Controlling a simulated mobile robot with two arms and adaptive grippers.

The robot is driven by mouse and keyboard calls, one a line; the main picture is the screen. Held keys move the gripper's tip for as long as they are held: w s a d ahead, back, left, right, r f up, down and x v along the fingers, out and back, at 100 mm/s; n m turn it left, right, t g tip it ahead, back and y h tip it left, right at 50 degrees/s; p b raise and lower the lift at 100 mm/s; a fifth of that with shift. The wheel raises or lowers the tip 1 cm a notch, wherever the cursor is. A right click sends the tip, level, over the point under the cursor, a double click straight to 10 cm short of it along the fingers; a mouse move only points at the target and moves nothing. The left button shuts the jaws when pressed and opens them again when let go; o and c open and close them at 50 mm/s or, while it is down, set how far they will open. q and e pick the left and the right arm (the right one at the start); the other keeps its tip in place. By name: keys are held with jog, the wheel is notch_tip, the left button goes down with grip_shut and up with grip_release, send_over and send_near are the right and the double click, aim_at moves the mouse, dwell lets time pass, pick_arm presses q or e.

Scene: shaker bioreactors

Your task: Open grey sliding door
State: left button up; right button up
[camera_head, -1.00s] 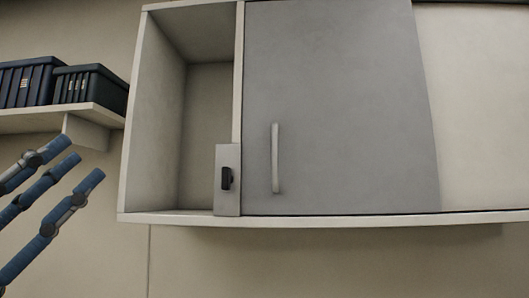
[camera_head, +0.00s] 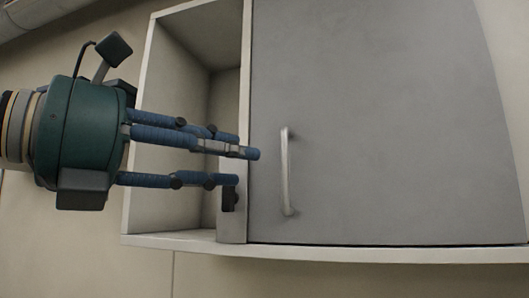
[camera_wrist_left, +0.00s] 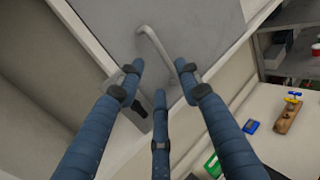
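The grey sliding door (camera_head: 390,120) covers the middle and right of the wall cabinet in the head view. Its upright light handle (camera_head: 287,172) is near its left edge. The handle also shows in the left wrist view (camera_wrist_left: 155,45), just beyond my fingertips. My left gripper (camera_head: 248,165) comes in from the left, in front of the open left compartment. Its blue fingers point right, stop short of the handle and are spread apart with nothing between them. In the left wrist view the open fingers (camera_wrist_left: 160,80) flank the line to the handle. My right gripper is not in view.
A light plate with a black latch-like part (camera_head: 229,198) sits left of the door, close to my lower finger. The cabinet's bottom edge (camera_head: 350,253) runs below. In the left wrist view, a bench (camera_wrist_left: 285,135) with small items is at the lower right.

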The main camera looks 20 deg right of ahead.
aim_at(271, 165)
pick_arm(q)
jog(key=p+x, duration=0.1)
jog(key=x, duration=0.6)
jog(key=shift+s+d+f+p, duration=0.1)
jog(key=shift+d+f+p, duration=0.1)
jog(key=shift+p, duration=0.1)
jog(key=shift+a, duration=0.1)
jog(key=shift+c, duration=1.3)
grip_shut()
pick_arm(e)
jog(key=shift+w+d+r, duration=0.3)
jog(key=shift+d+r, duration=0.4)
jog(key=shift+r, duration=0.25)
